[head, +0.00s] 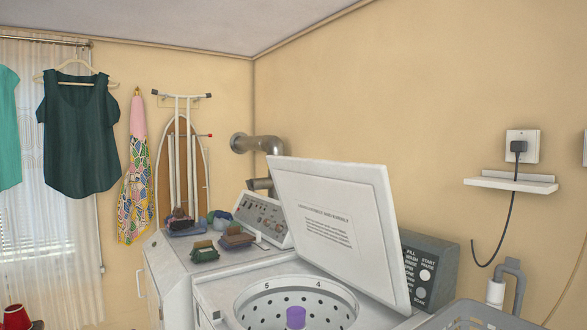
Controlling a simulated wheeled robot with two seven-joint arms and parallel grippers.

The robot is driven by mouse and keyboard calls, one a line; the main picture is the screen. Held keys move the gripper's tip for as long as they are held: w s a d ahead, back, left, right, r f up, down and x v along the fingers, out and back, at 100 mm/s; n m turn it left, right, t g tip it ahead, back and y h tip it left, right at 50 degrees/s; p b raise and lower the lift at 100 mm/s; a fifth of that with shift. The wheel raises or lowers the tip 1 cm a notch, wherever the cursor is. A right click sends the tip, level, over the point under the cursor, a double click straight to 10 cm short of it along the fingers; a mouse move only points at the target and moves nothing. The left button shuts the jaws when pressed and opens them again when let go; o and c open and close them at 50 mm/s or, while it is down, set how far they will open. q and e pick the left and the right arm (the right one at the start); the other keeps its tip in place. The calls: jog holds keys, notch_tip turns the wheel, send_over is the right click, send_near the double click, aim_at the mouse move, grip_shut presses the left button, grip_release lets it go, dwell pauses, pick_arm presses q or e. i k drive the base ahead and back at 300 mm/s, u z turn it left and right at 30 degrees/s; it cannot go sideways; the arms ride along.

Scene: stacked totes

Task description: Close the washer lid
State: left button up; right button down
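The white washer lid (335,229) stands raised and tilted back, with a printed label on its inner face. Below it is the washer (215,296), with its round tub (262,299) open and a purple agitator top (296,317) in the middle. The lid's upper part leans toward the back wall, in front of the dark control panel (428,272). Neither of my grippers shows in the head view.
A second white machine (165,258) stands left of the washer, with folded cloths (236,238) on top. A grey basket (470,316) sits at the lower right, near the washer. A small wall shelf (510,183) and a hanging cord are at the right.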

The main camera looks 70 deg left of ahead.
aim_at(340, 215)
jog(key=u, duration=2.3)
